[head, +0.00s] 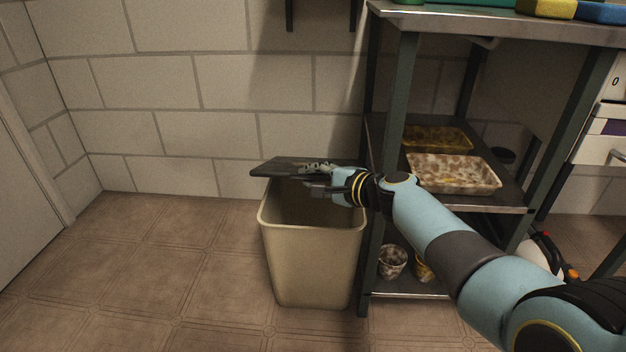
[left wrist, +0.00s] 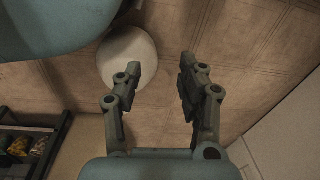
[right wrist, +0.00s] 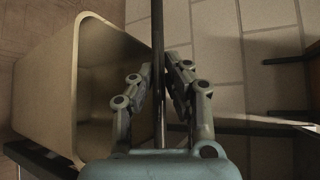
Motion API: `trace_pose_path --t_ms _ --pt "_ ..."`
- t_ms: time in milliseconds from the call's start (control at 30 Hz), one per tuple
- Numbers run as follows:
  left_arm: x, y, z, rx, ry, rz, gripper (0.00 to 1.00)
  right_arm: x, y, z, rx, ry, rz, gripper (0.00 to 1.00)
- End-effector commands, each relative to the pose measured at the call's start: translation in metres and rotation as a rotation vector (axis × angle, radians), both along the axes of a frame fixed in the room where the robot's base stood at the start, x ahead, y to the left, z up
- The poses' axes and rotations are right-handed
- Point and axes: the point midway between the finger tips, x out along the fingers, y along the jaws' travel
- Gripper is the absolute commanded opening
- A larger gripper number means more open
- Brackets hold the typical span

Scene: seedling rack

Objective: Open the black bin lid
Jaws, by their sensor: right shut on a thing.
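The black lid (head: 285,166) is above the back of the beige bin (head: 312,262), whose mouth shows open in front of it. My right gripper (head: 322,180) is at the lid's right side, shut on it. In the right wrist view the lid (right wrist: 158,45) shows edge-on as a thin dark plate between the fingers (right wrist: 162,88), with the open bin (right wrist: 75,90) to its left. My left gripper (left wrist: 160,80) is open and empty over the floor in the left wrist view; it is not in the head view.
A metal shelf rack (head: 445,205) stands close to the bin's right, with trays (head: 452,174) and small pots (head: 392,262) on it. A block wall (head: 190,90) is behind the bin. The tiled floor (head: 150,270) to the left is clear.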

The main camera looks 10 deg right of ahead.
Motion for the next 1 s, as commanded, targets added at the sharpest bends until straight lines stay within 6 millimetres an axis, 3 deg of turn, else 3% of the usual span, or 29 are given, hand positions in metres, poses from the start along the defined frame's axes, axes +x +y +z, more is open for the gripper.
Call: trace_pose_path --t_ms 33,200,400,1000 --pt "-0.004 0.003 -0.002 0.005 0.013 0.001 0.4 0.004 -0.002 0.013 0.003 0.013 -0.001 0.0" --pt "-0.023 0.012 -0.043 0.009 0.022 0.006 0.4 0.013 -0.004 0.027 0.013 0.064 -0.002 0.0" --pt "-0.041 0.018 -0.068 0.013 0.027 0.01 0.4 0.023 -0.006 0.042 0.013 0.062 -0.003 0.0" --pt "-0.055 0.022 -0.085 0.015 0.031 0.012 0.4 0.032 -0.008 0.053 0.011 0.062 -0.004 0.0"
